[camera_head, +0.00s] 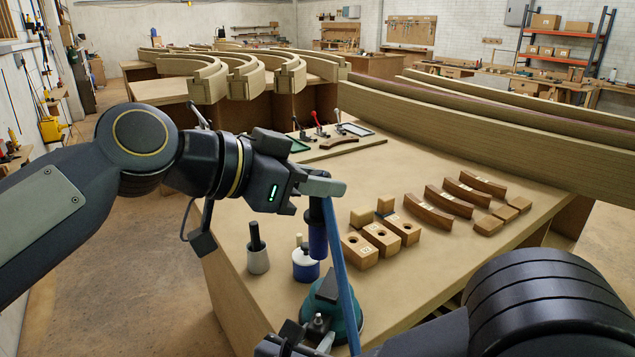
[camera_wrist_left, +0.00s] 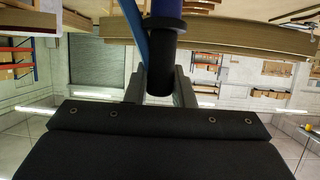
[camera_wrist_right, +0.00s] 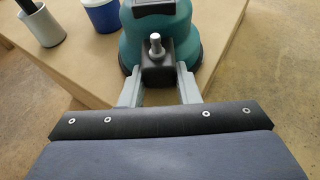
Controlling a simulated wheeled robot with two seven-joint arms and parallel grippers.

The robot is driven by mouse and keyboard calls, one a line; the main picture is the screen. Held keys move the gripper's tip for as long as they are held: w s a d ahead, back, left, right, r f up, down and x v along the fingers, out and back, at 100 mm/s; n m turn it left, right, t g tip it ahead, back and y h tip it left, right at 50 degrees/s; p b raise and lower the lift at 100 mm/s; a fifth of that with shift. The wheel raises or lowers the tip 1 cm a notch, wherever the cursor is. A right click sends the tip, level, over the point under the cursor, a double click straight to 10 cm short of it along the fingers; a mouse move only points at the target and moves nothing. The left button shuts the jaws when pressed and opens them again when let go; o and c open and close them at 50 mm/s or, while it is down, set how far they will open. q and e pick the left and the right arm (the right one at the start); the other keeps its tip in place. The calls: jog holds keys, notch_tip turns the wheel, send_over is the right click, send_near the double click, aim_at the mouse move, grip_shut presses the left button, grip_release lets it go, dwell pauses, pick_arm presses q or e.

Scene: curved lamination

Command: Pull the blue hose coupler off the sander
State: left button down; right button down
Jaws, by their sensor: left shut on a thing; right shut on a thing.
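The blue hose coupler (camera_head: 318,238) hangs upright from my left gripper (camera_head: 323,187), which is shut on its black end (camera_wrist_left: 161,72). The blue hose (camera_head: 340,270) runs down beside it and also shows in the left wrist view (camera_wrist_left: 134,24). The teal sander (camera_head: 349,308) is at the table's near edge, below the coupler. Its bare grey stub (camera_wrist_right: 155,44) stands on a black block (camera_wrist_right: 157,72). My right gripper (camera_wrist_right: 158,92) is shut on that block. The coupler is apart from the stub, above it. The right fingertips are mostly hidden in the head view.
A grey cup with a black handle (camera_head: 258,260) and a blue-and-white pot (camera_head: 305,268) stand left of the sander. Holed wooden blocks (camera_head: 381,238) and curved pieces (camera_head: 450,202) lie to the right. Clamps (camera_head: 320,128) and long laminated beams (camera_head: 470,120) are behind.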

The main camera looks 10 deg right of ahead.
jog(key=c, duration=1)
grip_release()
jog(key=shift+d+f, duration=0.1)
